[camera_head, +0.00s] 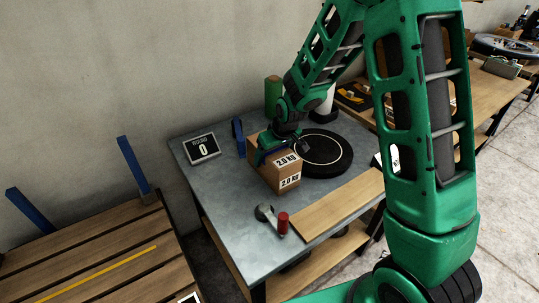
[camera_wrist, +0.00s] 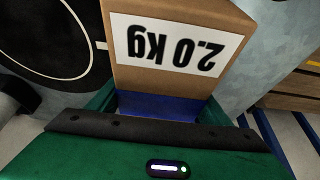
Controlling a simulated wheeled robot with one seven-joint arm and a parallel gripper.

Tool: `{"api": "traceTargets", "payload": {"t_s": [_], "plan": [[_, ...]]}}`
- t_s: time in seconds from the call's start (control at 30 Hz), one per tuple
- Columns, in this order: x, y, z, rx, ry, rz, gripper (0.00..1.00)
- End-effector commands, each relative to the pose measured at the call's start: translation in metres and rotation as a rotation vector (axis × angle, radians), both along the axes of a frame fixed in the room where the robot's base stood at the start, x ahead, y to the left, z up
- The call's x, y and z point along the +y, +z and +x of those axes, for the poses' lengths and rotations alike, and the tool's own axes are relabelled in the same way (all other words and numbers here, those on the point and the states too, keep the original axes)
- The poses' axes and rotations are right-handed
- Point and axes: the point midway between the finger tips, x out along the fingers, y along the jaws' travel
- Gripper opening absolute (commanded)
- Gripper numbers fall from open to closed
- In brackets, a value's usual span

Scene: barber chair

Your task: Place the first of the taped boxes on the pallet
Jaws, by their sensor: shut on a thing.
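A brown cardboard box (camera_head: 262,175) with white "2.0 KG" labels is at the middle of the grey table. My gripper (camera_head: 273,150) is shut on the top of this box. In the wrist view the box (camera_wrist: 185,78) is close up between my gripper's jaws (camera_wrist: 155,104), its label upside down. I cannot tell whether the box's underside touches the table. The slatted wooden pallet (camera_head: 100,256) is at the lower left, with a yellow line across it and blue posts at its back. Its near part is cut off by the picture edge. No other box shows clearly.
Blue posts (camera_head: 134,166) edge the pallet.

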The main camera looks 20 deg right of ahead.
Motion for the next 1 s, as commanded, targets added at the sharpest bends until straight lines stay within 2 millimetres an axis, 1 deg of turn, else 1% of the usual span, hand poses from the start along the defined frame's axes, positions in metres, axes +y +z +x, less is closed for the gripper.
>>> {"api": "traceTargets", "payload": {"t_s": [0.1,0.13,0.2,0.47,0.63,0.77,1.0], "plan": [[0.000,0.001,0.002,-0.006,0.000,0.001,0.09],[0.000,-0.001,0.000,0.000,0.000,0.000,0.77],[0.000,-0.001,0.000,0.000,0.000,0.000,0.91],[0.000,-0.001,0.000,0.000,0.000,0.000,0.91],[-0.001,0.007,-0.001,-0.003,0.000,0.001,0.91],[-0.003,0.023,-0.007,-0.004,0.000,0.001,0.91],[-0.008,0.062,-0.023,-0.005,0.000,0.002,0.91]]}}
